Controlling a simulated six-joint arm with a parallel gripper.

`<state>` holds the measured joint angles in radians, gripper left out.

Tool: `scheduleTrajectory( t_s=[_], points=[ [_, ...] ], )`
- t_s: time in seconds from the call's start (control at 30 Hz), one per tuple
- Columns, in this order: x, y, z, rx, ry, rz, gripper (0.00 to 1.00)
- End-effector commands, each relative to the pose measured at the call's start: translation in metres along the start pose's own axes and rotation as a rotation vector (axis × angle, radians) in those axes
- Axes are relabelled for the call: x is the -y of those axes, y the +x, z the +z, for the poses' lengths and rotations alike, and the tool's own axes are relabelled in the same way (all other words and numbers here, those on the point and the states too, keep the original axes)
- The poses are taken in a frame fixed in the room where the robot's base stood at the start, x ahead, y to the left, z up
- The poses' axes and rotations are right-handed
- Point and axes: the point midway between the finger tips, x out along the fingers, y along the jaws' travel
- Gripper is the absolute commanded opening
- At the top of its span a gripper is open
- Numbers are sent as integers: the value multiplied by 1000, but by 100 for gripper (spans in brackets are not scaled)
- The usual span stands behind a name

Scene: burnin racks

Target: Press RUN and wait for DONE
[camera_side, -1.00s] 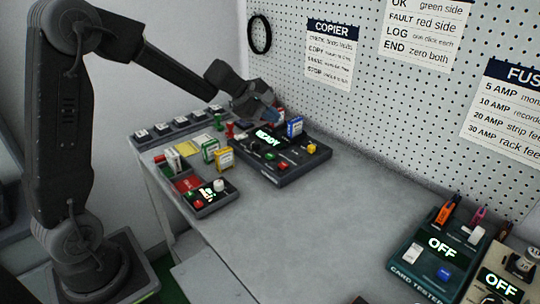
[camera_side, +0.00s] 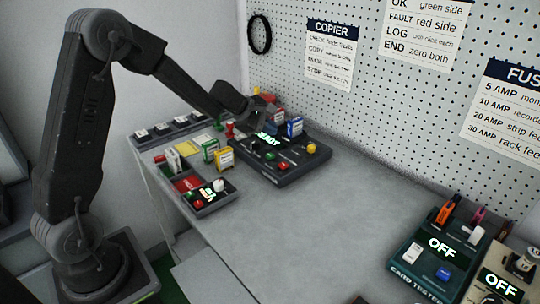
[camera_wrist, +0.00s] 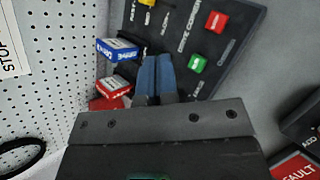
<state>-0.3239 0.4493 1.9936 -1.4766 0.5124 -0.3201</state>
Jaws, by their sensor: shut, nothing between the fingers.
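A dark copier box (camera_side: 285,172) stands at the back of the bench near the pegboard. Its lit display (camera_side: 268,138) reads READY in green. It carries a green button (camera_side: 269,156), a red button (camera_side: 283,166) and a yellow knob (camera_side: 311,148); the green (camera_wrist: 197,64) and red (camera_wrist: 216,22) buttons also show in the wrist view. A blue drive (camera_side: 295,127) and a red drive (camera_wrist: 113,87) stand at its pegboard side. My gripper (camera_wrist: 157,60) is shut and empty over the box, its blue fingers beside the drives and left of the green button. No contact is visible; RUN lettering is not readable.
A small panel (camera_side: 210,204) with a lit display, a tray with cards, and yellow and green labelled drives stand left of the copier. A teal card tester (camera_side: 405,268) reading OFF is at front right. The middle bench is clear.

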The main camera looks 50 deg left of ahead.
Motion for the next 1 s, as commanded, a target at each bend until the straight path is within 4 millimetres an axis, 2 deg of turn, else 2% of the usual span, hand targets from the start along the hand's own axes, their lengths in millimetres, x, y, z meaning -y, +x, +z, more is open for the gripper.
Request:
scheduleTrajectory(
  t_s=[0.2, 0.4, 1.0],
  points=[
    [17, 22, -15, -1, -1, -4, 0],
    [25, 34, -24, 0, 0, -1, 0],
    [28, 38, -28, 0, 1, 0, 0]
  ],
)
